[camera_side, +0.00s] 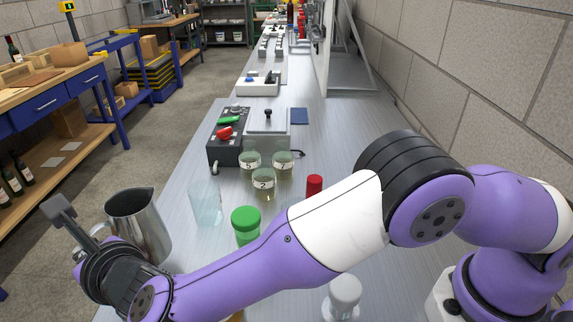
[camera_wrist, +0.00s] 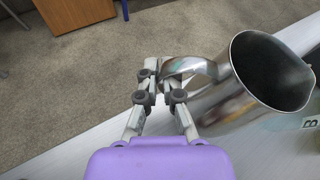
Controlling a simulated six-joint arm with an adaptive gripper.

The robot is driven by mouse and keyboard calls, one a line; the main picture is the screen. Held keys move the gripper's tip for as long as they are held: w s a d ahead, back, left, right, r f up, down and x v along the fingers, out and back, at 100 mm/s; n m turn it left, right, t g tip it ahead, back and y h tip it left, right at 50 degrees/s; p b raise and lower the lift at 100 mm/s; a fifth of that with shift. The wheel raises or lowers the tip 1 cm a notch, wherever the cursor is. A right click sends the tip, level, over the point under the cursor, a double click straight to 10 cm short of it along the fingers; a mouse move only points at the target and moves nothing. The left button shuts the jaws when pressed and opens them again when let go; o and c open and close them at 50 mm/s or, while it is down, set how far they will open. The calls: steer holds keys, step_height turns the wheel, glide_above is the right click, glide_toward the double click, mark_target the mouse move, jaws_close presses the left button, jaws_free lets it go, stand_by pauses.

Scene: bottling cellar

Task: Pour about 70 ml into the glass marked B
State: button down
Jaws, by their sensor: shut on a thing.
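A steel jug (camera_side: 150,228) is at the front left in the side view, roughly upright, and fills the right of the wrist view (camera_wrist: 230,100). My gripper (camera_wrist: 160,78) is shut on the jug's handle; in the side view it is at the lower left. The jug's inside is dark and its liquid level cannot be seen. A label B (camera_wrist: 310,123) shows on a partly cut-off glass at the right edge of the wrist view, beside the jug. A clear glass vessel (camera_side: 205,205) stands right of the jug in the side view; I cannot read a mark on it.
Glasses marked 5 (camera_side: 249,165), 7 (camera_side: 282,165) and 2 (camera_side: 264,184) stand behind, near a grey device (camera_side: 268,130). A green-capped container (camera_side: 246,225), a red-topped item (camera_side: 314,186) and a white-capped bottle (camera_side: 344,298) stand around my arm. The bench's left edge is close to the jug.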

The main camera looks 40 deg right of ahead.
mark_target(109, 204)
steer(key=shift+w+d+r, duration=0.1)
steer(key=shift+d, duration=0.05)
steer(key=shift+d+r, duration=0.1)
steer(key=shift+d, duration=0.05)
steer(key=shift+w+d+r+m+y, duration=0.15)
steer(key=shift+d+m+y, duration=0.35)
steer(key=shift+d+m, duration=0.15)
steer(key=shift+w+d+r+m+y, duration=0.1)
steer(key=shift+d+r+m+y, duration=0.05)
steer(key=shift+d+m+y, duration=0.5)
steer(key=d+r, duration=0.1)
steer(key=d+r+m, duration=0.1)
steer(key=d+r+m+y, duration=0.1)
steer(key=shift+w+d, duration=0.2)
steer(key=shift+w, duration=0.15)
steer(key=shift+w+d+r+m+y, duration=0.1)
steer(key=shift+d+r+m+y, duration=0.35)
steer(key=shift+d+r+m, duration=0.4)
steer(key=shift+w+d+r+m+y, duration=0.1)
steer(key=shift+d+r+m+y, duration=0.3)
steer(key=shift+r+m, duration=0.45)
steer(key=shift+r, duration=0.2)
steer(key=shift+w+d+r+m+t+y, duration=0.15)
steer(key=shift+d+r+m+y, duration=0.2)
steer(key=shift+d+r+m, duration=0.2)
steer(key=shift+w+d+r+m+t+y, duration=0.1)
steer(key=shift+d+r+m+t+y, duration=0.05)
steer(key=shift+d+r+m+y, duration=0.3)
stand_by(0.6)
